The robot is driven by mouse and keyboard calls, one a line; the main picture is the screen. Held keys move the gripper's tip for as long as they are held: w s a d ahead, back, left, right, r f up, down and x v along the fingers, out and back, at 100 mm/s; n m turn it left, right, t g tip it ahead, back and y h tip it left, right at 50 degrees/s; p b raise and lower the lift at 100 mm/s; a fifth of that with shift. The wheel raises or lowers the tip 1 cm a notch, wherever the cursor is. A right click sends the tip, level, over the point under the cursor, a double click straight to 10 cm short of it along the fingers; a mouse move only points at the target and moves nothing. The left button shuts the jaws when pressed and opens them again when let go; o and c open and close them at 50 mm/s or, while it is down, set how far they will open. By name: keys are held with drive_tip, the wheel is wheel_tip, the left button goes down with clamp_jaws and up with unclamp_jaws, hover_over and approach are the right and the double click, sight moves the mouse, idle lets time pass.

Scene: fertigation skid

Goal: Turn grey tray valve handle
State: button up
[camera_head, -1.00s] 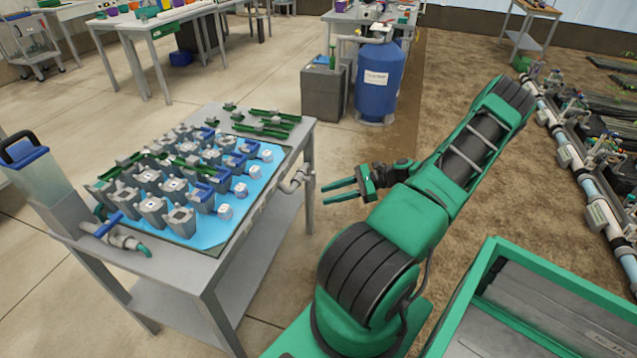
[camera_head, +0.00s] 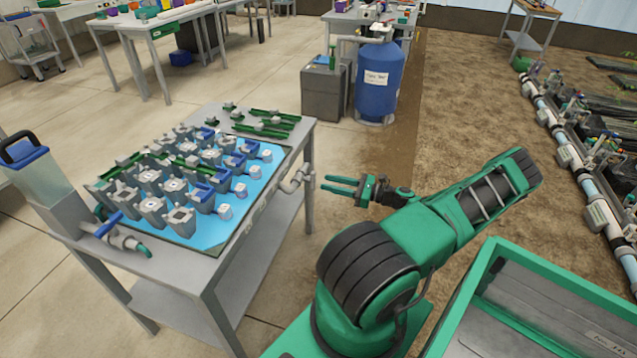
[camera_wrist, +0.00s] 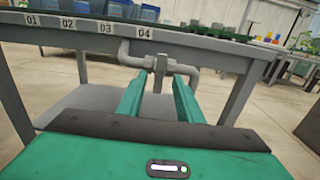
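A grey pipe with a grey valve (camera_head: 293,180) is fixed to the right side of the tray table (camera_head: 262,235). In the wrist view the grey valve handle (camera_wrist: 160,66) hangs upright at the middle of the pipe, below the label 04. My gripper (camera_head: 325,183) is open and empty, just right of the valve in the head view. In the wrist view the two green fingers (camera_wrist: 160,78) point at the pipe, one on each side of the handle in the picture. I cannot tell whether they touch it. The handle is too small to make out in the head view.
The table carries a blue tray (camera_head: 255,185) with several grey and blue pots and green clips. A clear container with a blue lid (camera_head: 35,160) stands at its left corner. A blue tank (camera_head: 378,85) is behind.

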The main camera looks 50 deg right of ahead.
sight(311, 180)
drive_tip(key=shift+x, duration=2.1)
clamp_jaws()
